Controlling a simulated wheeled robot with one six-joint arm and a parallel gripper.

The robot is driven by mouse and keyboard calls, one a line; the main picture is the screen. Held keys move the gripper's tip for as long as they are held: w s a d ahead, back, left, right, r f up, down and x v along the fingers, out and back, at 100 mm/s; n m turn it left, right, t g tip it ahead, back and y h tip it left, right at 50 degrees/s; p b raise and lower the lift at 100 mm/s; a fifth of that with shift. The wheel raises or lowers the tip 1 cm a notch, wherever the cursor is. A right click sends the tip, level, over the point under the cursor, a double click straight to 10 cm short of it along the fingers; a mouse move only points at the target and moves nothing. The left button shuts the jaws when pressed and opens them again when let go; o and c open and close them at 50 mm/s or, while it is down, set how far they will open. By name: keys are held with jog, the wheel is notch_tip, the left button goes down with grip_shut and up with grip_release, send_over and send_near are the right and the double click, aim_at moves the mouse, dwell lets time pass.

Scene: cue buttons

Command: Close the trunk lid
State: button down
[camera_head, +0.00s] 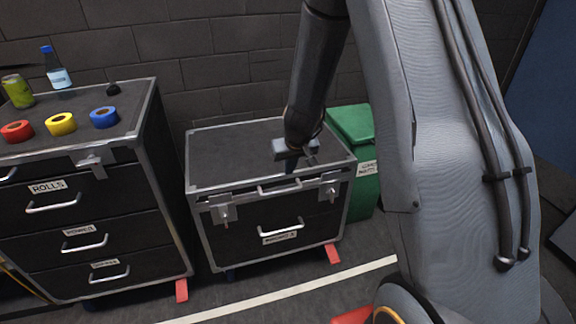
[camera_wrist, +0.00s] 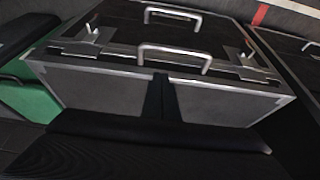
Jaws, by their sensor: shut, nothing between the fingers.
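The trunk (camera_head: 270,215) is a black case with silver edges in the middle of the head view. Its lid (camera_head: 230,150) lies flat on top, with no clear gap along the front edge. Two silver latches (camera_head: 224,213) and a handle are on the front. My gripper (camera_head: 312,160) is shut and empty, low over the lid's front right part; I cannot tell whether it touches. In the wrist view the dark fingers (camera_wrist: 158,85) reach over the grey lid top (camera_wrist: 215,103) toward its front edge and handle (camera_wrist: 175,52).
A drawer cabinet (camera_head: 85,215) stands to the left, with red, yellow and blue tape rolls (camera_head: 60,124), a bottle (camera_head: 56,70) and a green can (camera_head: 17,91) on top. A green bin (camera_head: 355,125) stands close at the trunk's right. A brick wall (camera_head: 230,60) is behind.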

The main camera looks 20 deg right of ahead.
jog(key=shift+s+f+b, duration=0.2)
jog(key=shift+f+b, duration=0.85)
jog(key=shift+b, duration=0.5)
jog(key=shift+s+f+b, duration=0.25)
jog(key=shift+f+b, duration=0.85)
jog(key=shift+b, duration=0.5)
jog(key=shift+s+f+b, duration=0.2)
jog(key=shift+f+b, duration=0.85)
jog(key=shift+b, duration=0.5)
jog(key=shift+s+f+b, duration=0.4)
jog(key=shift+b, duration=0.05)
jog(key=shift+s, duration=0.1)
notch_tip(320, 180, up, 14)
jog(key=f+p, duration=0.1)
jog(key=p, duration=0.8)
send_over(291, 189)
jog(key=s, duration=0.6)
jog(key=s+a+r+g+p, duration=0.2)
jog(key=s+r, duration=0.2)
jog(key=s, duration=0.7)
jog(key=s+a+r+g+p, duration=0.2)
jog(key=s+r, duration=0.2)
jog(key=s, duration=0.8)
jog(key=shift+s+r+g, duration=0.15)
jog(key=shift+s+g, duration=0.15)
jog(key=shift+g, duration=0.1)
